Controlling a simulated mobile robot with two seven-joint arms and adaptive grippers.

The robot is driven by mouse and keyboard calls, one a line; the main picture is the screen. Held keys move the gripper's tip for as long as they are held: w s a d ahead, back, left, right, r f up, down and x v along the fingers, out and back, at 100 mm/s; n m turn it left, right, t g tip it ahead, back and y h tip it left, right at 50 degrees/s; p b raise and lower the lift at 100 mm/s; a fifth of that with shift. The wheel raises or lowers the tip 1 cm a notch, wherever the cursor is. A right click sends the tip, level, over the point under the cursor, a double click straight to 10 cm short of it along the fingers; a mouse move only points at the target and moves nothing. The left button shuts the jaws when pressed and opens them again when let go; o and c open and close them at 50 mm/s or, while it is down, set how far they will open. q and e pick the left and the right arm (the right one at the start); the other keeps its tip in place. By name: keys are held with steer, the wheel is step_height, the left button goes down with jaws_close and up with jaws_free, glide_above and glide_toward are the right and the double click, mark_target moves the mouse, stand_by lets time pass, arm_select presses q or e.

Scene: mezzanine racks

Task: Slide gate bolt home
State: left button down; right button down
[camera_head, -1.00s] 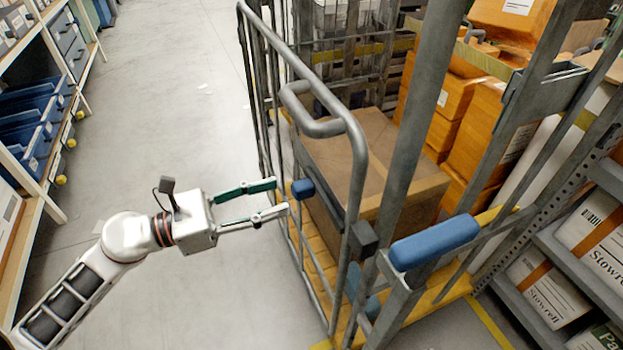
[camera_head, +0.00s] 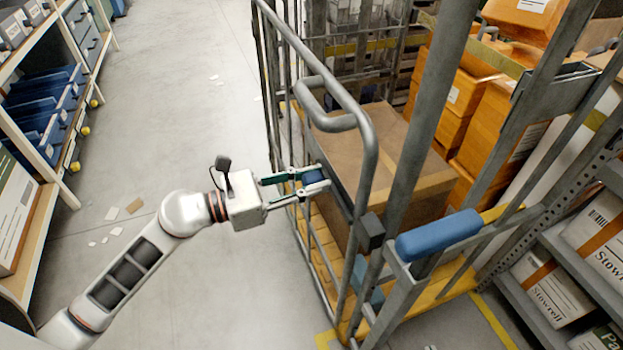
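The gate bolt is a dark bar (camera_head: 337,202) with a blue knob (camera_head: 313,176) at its left end, on the near side of the grey roll cage. A dark block (camera_head: 370,231) sits at the bar's right end. My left gripper (camera_head: 322,177) has one finger on each side of the knob, and the fingers look closed against it. The fingers cover part of the knob. Whether the bar's right end sits inside the block cannot be told. My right gripper is not in view.
The cage's bent tube frame (camera_head: 368,150) rises close beside my gripper. A cardboard box (camera_head: 365,150) stands inside on the yellow deck (camera_head: 325,250). A blue padded handle (camera_head: 438,235) is at the right.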

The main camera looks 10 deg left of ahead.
arm_select(q)
steer(key=s, duration=0.1)
steer(key=s+d+p, duration=0.1)
steer(key=s+d, duration=0.1)
steer(key=shift+s+d+p, duration=0.25)
steer(key=shift+s+p, duration=0.1)
steer(key=c, duration=1.7)
jaws_free()
steer(key=shift+s+d, duration=0.1)
steer(key=v, duration=1.2)
